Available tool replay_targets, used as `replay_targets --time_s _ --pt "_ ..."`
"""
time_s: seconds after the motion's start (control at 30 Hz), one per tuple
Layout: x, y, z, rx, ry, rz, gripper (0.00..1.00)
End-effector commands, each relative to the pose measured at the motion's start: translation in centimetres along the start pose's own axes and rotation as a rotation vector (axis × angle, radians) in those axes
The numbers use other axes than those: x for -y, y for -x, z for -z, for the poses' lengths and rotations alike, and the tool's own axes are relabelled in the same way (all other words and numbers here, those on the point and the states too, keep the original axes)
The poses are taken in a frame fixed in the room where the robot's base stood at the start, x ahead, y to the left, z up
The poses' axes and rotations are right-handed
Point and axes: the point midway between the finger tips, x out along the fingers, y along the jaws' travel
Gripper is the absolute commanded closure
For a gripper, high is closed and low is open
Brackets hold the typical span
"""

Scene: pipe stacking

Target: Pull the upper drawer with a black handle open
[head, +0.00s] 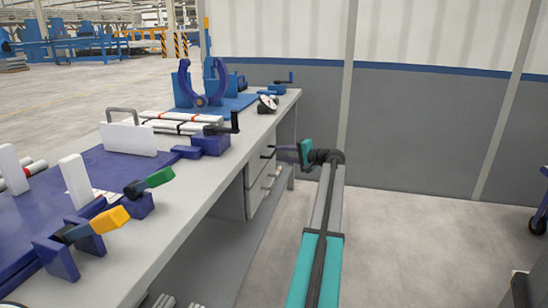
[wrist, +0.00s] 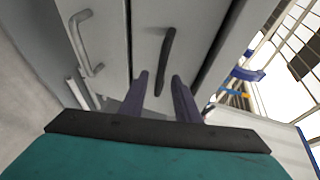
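The upper drawer (head: 257,166) is in the cabinet under the right end of the workbench, and its front looks flush with the cabinet. Its black handle (wrist: 166,60) is a slim bar on the drawer front (wrist: 148,42) in the wrist view. My gripper (wrist: 160,82) has two purple fingers spread apart, with nothing between them at their base. In the head view my gripper (head: 289,149) is in front of the upper drawer.
A lower drawer (head: 262,191) with a light grey handle (wrist: 86,42) is below, at left in the wrist view. The workbench top (head: 213,173) carries pipes (head: 178,121), clamps and blue fixtures. A grey wall (head: 420,130) stands behind my arm. The floor before the drawers is clear.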

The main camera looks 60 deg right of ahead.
Motion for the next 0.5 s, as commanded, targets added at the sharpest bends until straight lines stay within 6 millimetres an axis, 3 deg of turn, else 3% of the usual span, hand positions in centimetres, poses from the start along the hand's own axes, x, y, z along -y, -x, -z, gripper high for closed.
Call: replay_targets --time_s 0.2,0.5 --pt "-0.1 -2.9 0.1 0.0 0.001 0.0 0.71" --pt "0.0 -4.1 0.1 -0.002 0.0 0.0 0.71"
